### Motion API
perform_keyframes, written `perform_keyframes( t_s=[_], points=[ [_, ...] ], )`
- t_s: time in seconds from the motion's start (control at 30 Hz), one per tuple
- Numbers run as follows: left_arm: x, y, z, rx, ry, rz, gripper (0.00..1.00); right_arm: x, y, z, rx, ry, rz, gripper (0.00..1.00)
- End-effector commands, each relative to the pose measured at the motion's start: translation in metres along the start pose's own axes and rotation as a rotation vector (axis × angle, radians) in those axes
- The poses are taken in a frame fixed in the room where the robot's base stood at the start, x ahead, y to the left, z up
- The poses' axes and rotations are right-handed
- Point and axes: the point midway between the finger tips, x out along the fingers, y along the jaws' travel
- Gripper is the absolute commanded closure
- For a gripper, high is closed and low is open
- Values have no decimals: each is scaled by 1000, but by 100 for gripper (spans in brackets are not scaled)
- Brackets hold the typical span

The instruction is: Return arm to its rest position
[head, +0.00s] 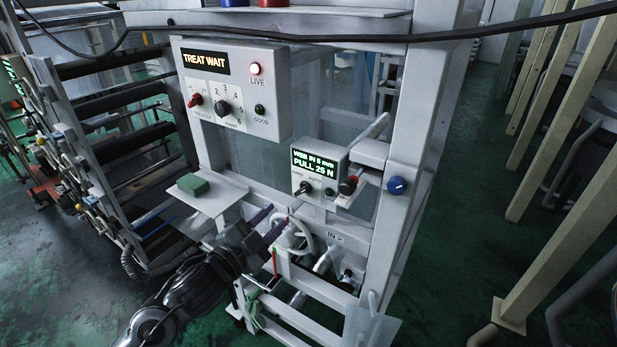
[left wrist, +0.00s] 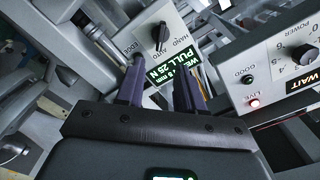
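My left arm comes in from the lower left in the head view. My left gripper (head: 268,224) is in front of the machine, below the small control box (head: 318,172) that reads "WEB IN 5 mm, PULL 25 N". Its two purple fingers are apart with nothing between them. In the left wrist view the open fingers (left wrist: 160,85) point toward the same box (left wrist: 172,45) and its black HAND/AUTO knob (left wrist: 160,36). A gap to the knob seems to remain, but I cannot tell exactly how wide. My right gripper is in neither view.
A larger panel (head: 236,88) reads "TREAT WAIT", with its LIVE lamp lit. A green block (head: 193,184) lies on a grey shelf (head: 213,200) beside my left gripper. Green floor (head: 455,250) is open at right.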

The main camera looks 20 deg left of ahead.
Motion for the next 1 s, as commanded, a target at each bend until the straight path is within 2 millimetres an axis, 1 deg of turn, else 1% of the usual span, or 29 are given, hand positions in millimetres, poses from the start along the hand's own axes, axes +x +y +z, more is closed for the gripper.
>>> perform_keyframes(
  t_s=[0.07, 0.17, 0.27, 0.3, 0.37, 0.4, 0.47, 0.5, 0.57, 0.6, 0.67, 0.7, 0.8, 0.83, 0.9, 1.0],
  points=[
    [-1, 4, 3, -3, -8, 9, 63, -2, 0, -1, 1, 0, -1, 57],
    [-5, 19, 12, -25, -34, 40, 63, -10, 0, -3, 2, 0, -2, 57],
    [-15, 48, 24, -81, -76, 92, 63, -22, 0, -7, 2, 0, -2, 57],
    [-22, 63, 28, -114, -94, 116, 63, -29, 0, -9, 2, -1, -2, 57],
    [-37, 86, 30, -174, -122, 152, 63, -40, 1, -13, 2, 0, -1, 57],
    [-49, 101, 32, -221, -150, 174, 63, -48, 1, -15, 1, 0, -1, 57],
    [-71, 123, 35, -296, -215, 203, 63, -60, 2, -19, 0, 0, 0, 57],
    [-88, 136, 38, -348, -272, 221, 63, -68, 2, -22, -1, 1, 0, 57],
    [-115, 154, 43, -423, -371, 247, 63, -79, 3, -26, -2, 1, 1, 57],
    [-135, 164, 46, -470, -445, 261, 63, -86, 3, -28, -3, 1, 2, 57],
    [-165, 177, 50, -537, -562, 283, 63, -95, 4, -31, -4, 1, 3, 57],
    [-186, 184, 53, -579, -645, 298, 63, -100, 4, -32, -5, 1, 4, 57],
    [-235, 194, 56, -666, -846, 329, 63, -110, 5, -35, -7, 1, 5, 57],
    [-246, 196, 58, -683, -895, 336, 63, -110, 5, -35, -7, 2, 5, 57],
    [-265, 197, 59, -711, -987, 348, 63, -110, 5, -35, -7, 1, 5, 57],
    [-281, 194, 60, -725, -1079, 362, 63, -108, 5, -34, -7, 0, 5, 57]
  ],
)
